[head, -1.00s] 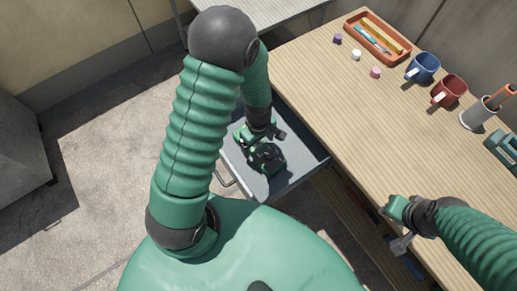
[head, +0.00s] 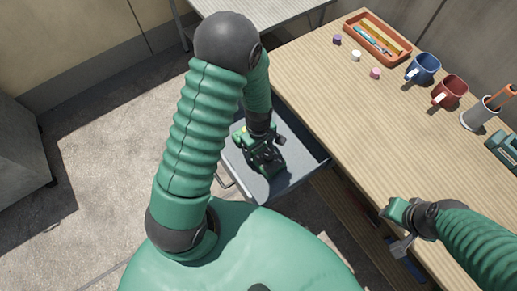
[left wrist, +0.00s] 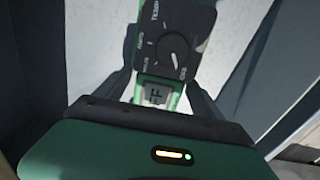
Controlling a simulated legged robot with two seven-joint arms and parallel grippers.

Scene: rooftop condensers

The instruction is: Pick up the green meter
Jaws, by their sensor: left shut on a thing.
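The green meter (left wrist: 176,38), with a black face, a round dial and a small display, shows in the left wrist view. It sits between the two dark fingers of my left gripper (left wrist: 154,82), which is shut on it. In the head view the meter (head: 268,162) is inside the open grey drawer, partly covered by my left gripper (head: 264,146). I cannot tell whether the meter touches the drawer floor. My right gripper (head: 398,227) is over the front edge of the workbench, away from the meter; its finger opening is unclear.
The drawer (head: 297,172) has raised walls around the meter. The wooden workbench (head: 345,115) holds an orange tray (head: 350,29), a blue mug (head: 423,68), a red mug (head: 449,91), a grey cup (head: 478,114) and several small caps. Its middle is clear.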

